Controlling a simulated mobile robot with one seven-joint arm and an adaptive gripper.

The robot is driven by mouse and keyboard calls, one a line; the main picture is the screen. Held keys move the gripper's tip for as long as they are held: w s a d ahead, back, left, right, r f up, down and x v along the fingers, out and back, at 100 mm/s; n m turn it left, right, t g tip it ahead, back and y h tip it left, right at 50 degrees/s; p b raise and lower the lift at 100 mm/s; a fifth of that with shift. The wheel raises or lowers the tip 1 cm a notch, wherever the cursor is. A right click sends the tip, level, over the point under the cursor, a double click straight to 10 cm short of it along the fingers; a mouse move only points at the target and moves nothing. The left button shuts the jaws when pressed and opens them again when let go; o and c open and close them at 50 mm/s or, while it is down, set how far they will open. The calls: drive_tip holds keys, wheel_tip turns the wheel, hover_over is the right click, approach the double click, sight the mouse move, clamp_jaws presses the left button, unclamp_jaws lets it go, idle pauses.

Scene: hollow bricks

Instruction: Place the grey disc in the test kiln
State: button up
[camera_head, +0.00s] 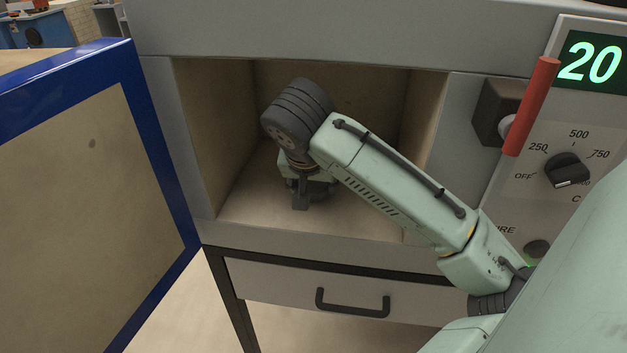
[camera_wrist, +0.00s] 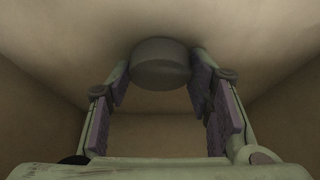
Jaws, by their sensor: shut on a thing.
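The test kiln (camera_head: 190,150) stands open, and my arm reaches into its tan chamber. My gripper (camera_head: 301,196) is inside, low over the chamber floor, partly hidden by my wrist. The grey disc (camera_wrist: 160,62) shows in the wrist view between my two fingertips, with a finger pad against each side. My gripper is shut on it. The disc is close to the pale chamber surface behind it; I cannot tell whether it touches. In the head view I cannot make out the disc.
The kiln door (camera_head: 70,185), blue-edged with a tan lining, is swung open at left. A control panel with a dial (camera_head: 568,170), a green "20" display (camera_head: 590,60) and a red handle (camera_head: 531,106) is at right. A drawer (camera_head: 270,285) lies below. The chamber floor around my gripper looks clear.

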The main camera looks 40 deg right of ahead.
drive_tip(key=shift+s+a+f+b, duration=0.15)
drive_tip(key=shift+f+b, duration=0.35)
drive_tip(key=shift+f, duration=0.15)
drive_tip(key=o, duration=1.3)
drive_tip(key=shift+f, duration=0.2)
drive_tip(key=shift+r, duration=0.15)
